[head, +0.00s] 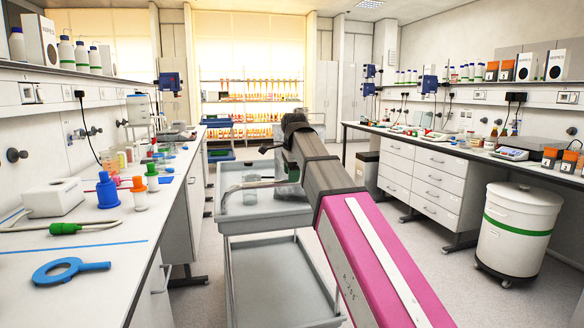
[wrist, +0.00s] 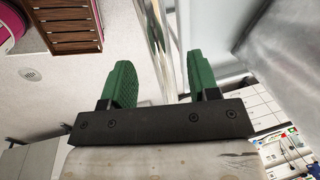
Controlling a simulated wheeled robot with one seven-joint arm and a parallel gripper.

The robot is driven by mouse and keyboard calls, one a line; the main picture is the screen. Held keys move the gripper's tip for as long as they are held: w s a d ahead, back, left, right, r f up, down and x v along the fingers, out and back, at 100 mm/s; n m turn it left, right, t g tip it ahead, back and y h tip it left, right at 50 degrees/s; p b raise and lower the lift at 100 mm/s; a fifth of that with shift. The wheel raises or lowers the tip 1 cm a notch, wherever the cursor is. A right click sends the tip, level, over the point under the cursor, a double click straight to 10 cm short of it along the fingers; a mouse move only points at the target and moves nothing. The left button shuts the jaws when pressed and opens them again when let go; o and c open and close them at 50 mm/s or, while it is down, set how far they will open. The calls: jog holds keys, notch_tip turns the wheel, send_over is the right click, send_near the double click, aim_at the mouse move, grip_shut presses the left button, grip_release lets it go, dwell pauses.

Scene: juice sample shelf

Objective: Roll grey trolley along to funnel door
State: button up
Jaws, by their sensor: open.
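The grey trolley (head: 262,226) stands in the aisle in the middle of the head view, with an upper tray and a lower shelf. My arm reaches over its right side and hides part of it. My gripper (wrist: 162,82) shows in the wrist view with its two green fingers apart. A shiny metal bar (wrist: 160,35) shows between the fingers; I cannot tell whether it touches them or belongs to the trolley. The gripper's fingertips are hidden in the head view. I cannot pick out a funnel door.
Clear vessels (head: 250,188) stand in the trolley's upper tray. A cluttered bench (head: 120,250) runs close along the left. Drawers (head: 425,180) and a white bin with a green band (head: 518,235) line the right. Grey floor (head: 430,265) is open between trolley and bin.

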jog(key=shift+w+a+f, duration=0.1)
jog(key=shift+w+f, duration=0.1)
jog(key=shift+f, duration=0.8)
jog(key=shift+w+f, duration=0.15)
jog(key=shift+f, duration=0.8)
jog(key=shift+w+a+f, duration=0.1)
jog(key=shift+w+f, duration=0.1)
jog(key=shift+f, duration=0.8)
grip_shut()
